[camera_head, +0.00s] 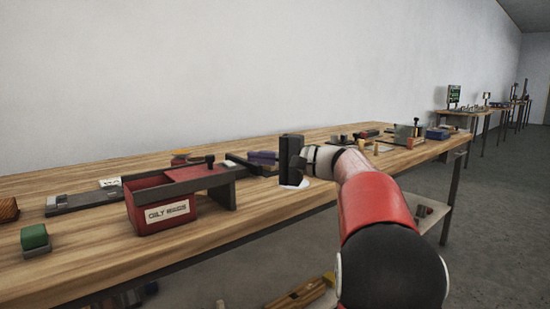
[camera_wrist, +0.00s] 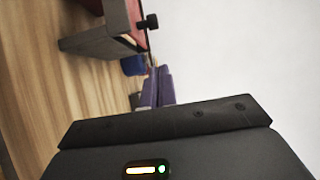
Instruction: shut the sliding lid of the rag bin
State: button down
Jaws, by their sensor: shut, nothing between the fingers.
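The rag bin (camera_head: 147,215) is a red box with a white label, standing near the front edge of the bench. In the wrist view my dark gripper (camera_wrist: 170,125) fills the bottom.
A green block (camera_head: 34,237) and a grey plate (camera_head: 85,200) are left of the bin. Purple-blue pieces (camera_head: 262,157) lie behind, between bin and gripper. A white disc (camera_head: 297,184) is below my gripper. Bare wood (camera_head: 80,265) lies along the front left.

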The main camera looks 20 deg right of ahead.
aim_at(211, 173)
jog(key=w+a, duration=0.2)
jog(key=a, duration=0.4)
jog(key=shift+a, duration=0.4)
jog(key=a+b, duration=0.1)
jog(key=a, duration=0.1)
jog(key=s+a+b, duration=0.1)
jog(key=a, duration=0.1)
jog(key=shift+s+f, duration=0.15)
jog(key=shift+s, duration=0.05)
jog(key=shift+s+a, duration=0.1)
jog(key=shift+a, duration=0.25)
jog(key=shift+d, duration=0.1)
